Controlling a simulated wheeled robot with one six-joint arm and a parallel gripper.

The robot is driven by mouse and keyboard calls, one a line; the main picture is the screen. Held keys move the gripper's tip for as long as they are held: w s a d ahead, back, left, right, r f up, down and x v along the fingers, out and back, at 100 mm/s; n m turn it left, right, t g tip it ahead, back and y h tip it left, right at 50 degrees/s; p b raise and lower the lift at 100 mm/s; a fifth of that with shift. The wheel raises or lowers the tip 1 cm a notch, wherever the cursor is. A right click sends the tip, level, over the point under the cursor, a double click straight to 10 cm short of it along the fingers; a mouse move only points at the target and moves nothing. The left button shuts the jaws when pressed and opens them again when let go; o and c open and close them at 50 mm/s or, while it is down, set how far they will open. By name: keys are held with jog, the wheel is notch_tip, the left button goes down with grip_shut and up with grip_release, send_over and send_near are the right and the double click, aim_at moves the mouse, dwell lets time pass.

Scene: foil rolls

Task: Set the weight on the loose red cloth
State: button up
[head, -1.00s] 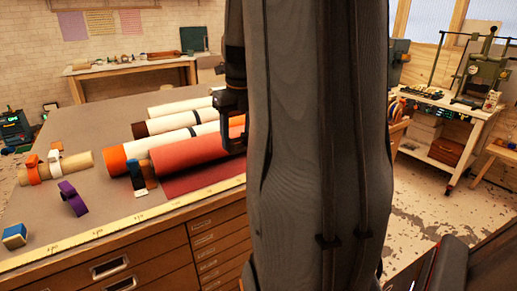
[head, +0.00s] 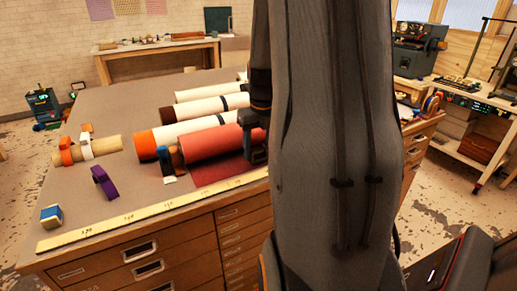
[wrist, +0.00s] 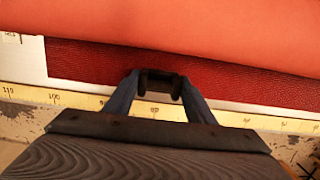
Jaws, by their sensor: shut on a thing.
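The loose red cloth (head: 212,174) is a flat dark-red strip that comes out from under the red roll (head: 210,141). In the wrist view the cloth (wrist: 85,62) runs across the picture below the lighter roll (wrist: 160,22). My gripper (wrist: 158,83) is shut on a small dark weight (wrist: 160,87), which shows between the fingertips over the front part of the cloth. I cannot tell whether the weight touches the cloth. In the head view my gripper (head: 254,150) is at the right end of the roll, partly hidden by my arm.
White rolls (head: 205,110) lie behind the red one. A yellow ruler strip (head: 130,217) runs along the table's front edge. A blue block (head: 51,216), a purple band (head: 103,182) and a tan roll with bands (head: 108,148) are at left. The table between them is clear.

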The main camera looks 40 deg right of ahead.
aim_at(261, 159)
jog(key=shift+f, duration=0.35)
jog(key=o, duration=1.5)
jog(key=shift+f, duration=0.2)
jog(key=shift+o, duration=0.2)
jog(key=shift+r, duration=0.1)
notch_tip(261, 159, up, 12)
jog(key=s+b, duration=0.1)
jog(key=b, duration=0.1)
jog(key=shift+s+a, duration=0.25)
jog(key=shift+s, duration=0.1)
jog(key=shift+s, duration=0.1)
